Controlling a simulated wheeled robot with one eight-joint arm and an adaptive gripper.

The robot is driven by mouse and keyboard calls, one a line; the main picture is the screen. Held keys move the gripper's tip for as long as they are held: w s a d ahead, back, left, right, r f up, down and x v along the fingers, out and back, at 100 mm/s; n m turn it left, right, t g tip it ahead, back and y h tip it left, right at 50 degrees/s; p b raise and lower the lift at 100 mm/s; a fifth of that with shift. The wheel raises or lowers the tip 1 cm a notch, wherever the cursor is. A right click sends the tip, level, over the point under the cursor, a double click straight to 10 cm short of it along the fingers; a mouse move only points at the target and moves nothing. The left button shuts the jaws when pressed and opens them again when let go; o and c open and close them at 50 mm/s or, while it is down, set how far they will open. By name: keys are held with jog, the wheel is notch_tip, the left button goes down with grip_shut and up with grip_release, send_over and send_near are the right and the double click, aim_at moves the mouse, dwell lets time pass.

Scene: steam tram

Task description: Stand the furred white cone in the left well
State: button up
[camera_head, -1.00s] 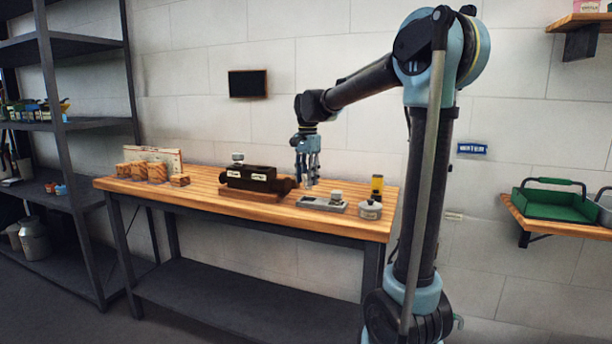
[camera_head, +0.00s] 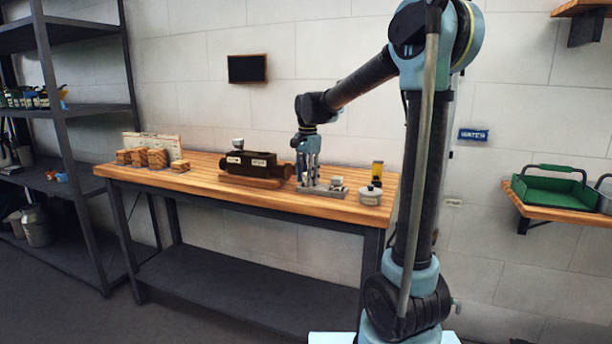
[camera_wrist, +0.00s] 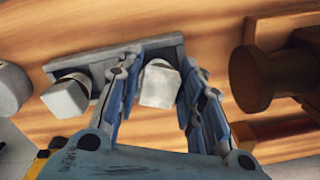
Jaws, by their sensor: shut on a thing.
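My gripper (camera_head: 309,182) is down at the left end of a grey tray (camera_head: 322,191) on the wooden bench. In the wrist view my gripper (camera_wrist: 161,64) has its fingers closed on either side of a pale whitish piece (camera_wrist: 158,87), which seems to be the cone. It is over the tray (camera_wrist: 102,72) at the end nearer the brown boiler. I cannot tell whether its base is fully seated in the left well. A second pale piece (camera_wrist: 66,98) stands at the tray's other end; it also shows in the head view (camera_head: 337,182). The fingers hide the held piece in the head view.
A dark brown boiler (camera_head: 252,163) on a wooden cradle lies close left of my gripper. A round lidded pot (camera_head: 371,195) and a yellow-and-black can (camera_head: 377,172) stand right of the tray. Wooden blocks (camera_head: 157,157) sit at the far left.

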dwell(0.3)
jog(key=o, duration=1.4)
jog(key=shift+c, duration=0.2)
jog(key=shift+o, duration=0.3)
jog(key=o, duration=0.6)
jog(key=shift+r, duration=1.25)
jog(key=shift+r, duration=2.45)
